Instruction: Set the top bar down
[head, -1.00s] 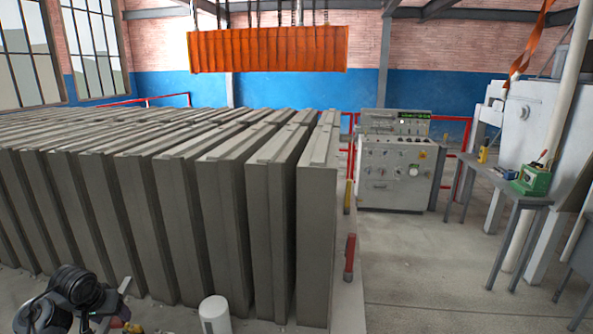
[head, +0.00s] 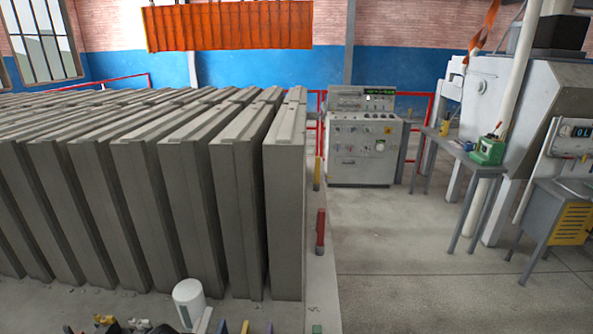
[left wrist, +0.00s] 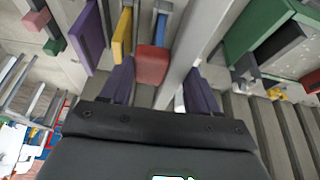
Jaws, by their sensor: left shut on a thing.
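In the left wrist view, my left gripper (left wrist: 160,92) has a dark body and two purple-tinted fingers. A long light-grey bar (left wrist: 207,38), which I take as the top bar, runs diagonally down between the fingers. The fingers stand apart with the bar between them; their contact faces are hidden. A red block (left wrist: 152,64) lies close beyond the fingertips, beside the bar; I cannot tell if they touch. The head view does not show my left gripper clearly. My right gripper is in neither view.
Yellow (left wrist: 122,34), purple (left wrist: 87,36) and green (left wrist: 262,30) pieces surround the bar. In the head view, a row of grey panels (head: 285,215) fills the left. A white cylinder (head: 188,300) stands in front. A control cabinet (head: 365,150) is behind; the floor (head: 420,260) at right is clear.

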